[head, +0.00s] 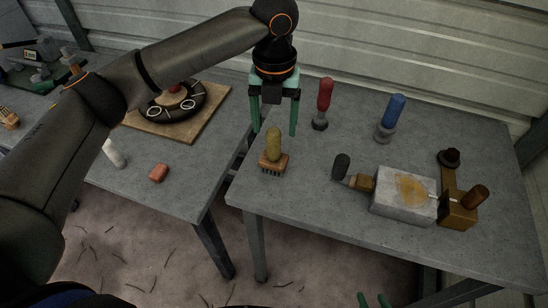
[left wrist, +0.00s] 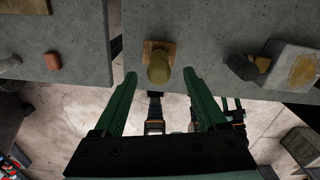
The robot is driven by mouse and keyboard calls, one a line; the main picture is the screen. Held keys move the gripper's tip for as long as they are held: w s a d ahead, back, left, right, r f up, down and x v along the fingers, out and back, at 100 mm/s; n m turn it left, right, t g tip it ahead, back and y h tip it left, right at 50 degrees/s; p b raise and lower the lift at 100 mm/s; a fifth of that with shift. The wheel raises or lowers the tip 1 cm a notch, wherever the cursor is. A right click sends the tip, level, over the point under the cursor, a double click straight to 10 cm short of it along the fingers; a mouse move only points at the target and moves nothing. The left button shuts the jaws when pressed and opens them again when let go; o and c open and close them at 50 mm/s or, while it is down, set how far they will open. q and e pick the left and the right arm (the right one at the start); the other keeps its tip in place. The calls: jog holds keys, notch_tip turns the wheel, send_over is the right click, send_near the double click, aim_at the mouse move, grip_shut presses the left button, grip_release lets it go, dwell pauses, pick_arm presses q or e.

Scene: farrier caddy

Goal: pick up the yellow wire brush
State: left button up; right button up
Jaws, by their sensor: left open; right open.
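The yellow wire brush (head: 274,147) stands upright on the grey table near its left front corner, yellow handle up, on a wooden block with bristles below. My left gripper (head: 276,132) is open and empty, with its green fingers pointing down above and seemingly behind the brush in the head view. In the left wrist view the brush (left wrist: 158,66) shows just beyond the gap between the open fingers (left wrist: 157,82), apart from both. My right gripper (head: 374,300) shows only as green fingertips at the bottom edge of the head view, below the table front.
On the same table (head: 310,190) stand a red-handled tool (head: 324,100), a blue-handled tool (head: 391,115), a dark-handled brush (head: 341,167), a grey block (head: 404,199) and a brown-handled tool (head: 470,203). A second table (head: 195,180) at left holds a red block (head: 158,173).

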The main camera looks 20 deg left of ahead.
aim_at(274, 145)
pick_arm(q)
jog(key=shift+s+f, duration=0.1)
jog(key=shift+f, duration=3.1)
jog(key=shift+c, duration=0.2)
grip_shut()
